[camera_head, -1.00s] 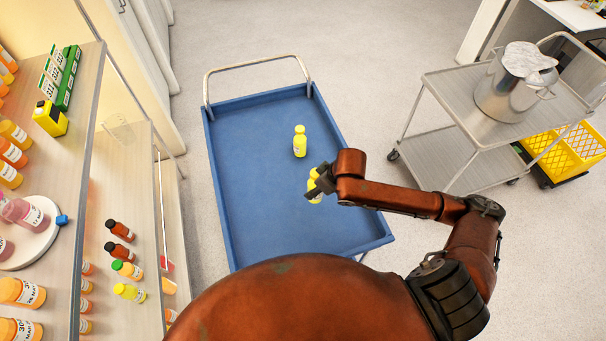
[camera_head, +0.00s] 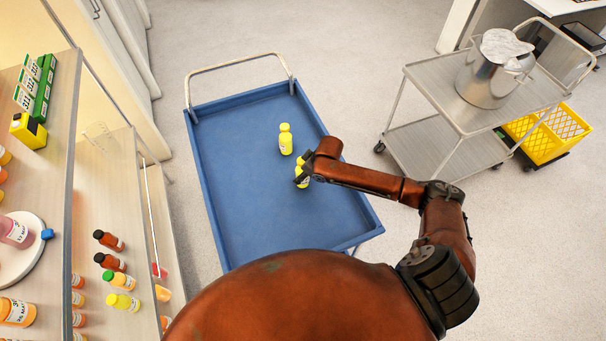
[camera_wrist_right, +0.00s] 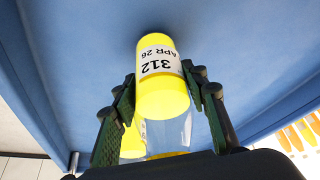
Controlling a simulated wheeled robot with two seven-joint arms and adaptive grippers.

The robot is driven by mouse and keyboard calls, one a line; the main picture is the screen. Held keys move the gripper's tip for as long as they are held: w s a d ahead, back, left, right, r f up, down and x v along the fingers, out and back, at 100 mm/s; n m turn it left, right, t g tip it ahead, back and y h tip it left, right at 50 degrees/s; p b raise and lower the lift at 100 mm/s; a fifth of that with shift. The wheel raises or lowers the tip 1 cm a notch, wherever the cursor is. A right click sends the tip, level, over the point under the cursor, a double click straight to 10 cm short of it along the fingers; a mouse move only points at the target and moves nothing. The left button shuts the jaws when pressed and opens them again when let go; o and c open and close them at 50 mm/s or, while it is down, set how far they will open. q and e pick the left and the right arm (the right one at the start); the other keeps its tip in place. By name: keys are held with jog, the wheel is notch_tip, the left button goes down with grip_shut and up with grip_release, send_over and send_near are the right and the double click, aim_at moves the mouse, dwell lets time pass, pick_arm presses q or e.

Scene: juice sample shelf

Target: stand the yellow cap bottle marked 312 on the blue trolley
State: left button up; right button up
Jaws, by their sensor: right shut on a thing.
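The yellow cap bottle marked 312 (camera_head: 303,181) is in my right gripper (camera_head: 302,168), over the blue trolley (camera_head: 235,205). In the right wrist view, my right gripper (camera_wrist_right: 162,82) has a finger on each side of the bottle (camera_wrist_right: 161,97), whose label reads 312, APR 26. The gripper is shut on it. I cannot tell whether its base touches the trolley surface. Another yellow bottle (camera_head: 285,140) stands upright on the trolley, just beyond the held one. My left gripper is out of view.
A shelf (camera_head: 100,190) with several juice bottles stands at the left. A grey steel cart (camera_head: 440,85) with a metal pot (camera_head: 488,80) is at the right, beside a yellow crate (camera_head: 548,138). The trolley's left and front areas are clear.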

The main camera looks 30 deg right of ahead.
jog(key=shift+f, duration=0.15)
jog(key=shift+f, duration=0.1)
jog(key=o, duration=1.4)
jog(key=shift+f, duration=0.1)
jog(key=v, duration=1.2)
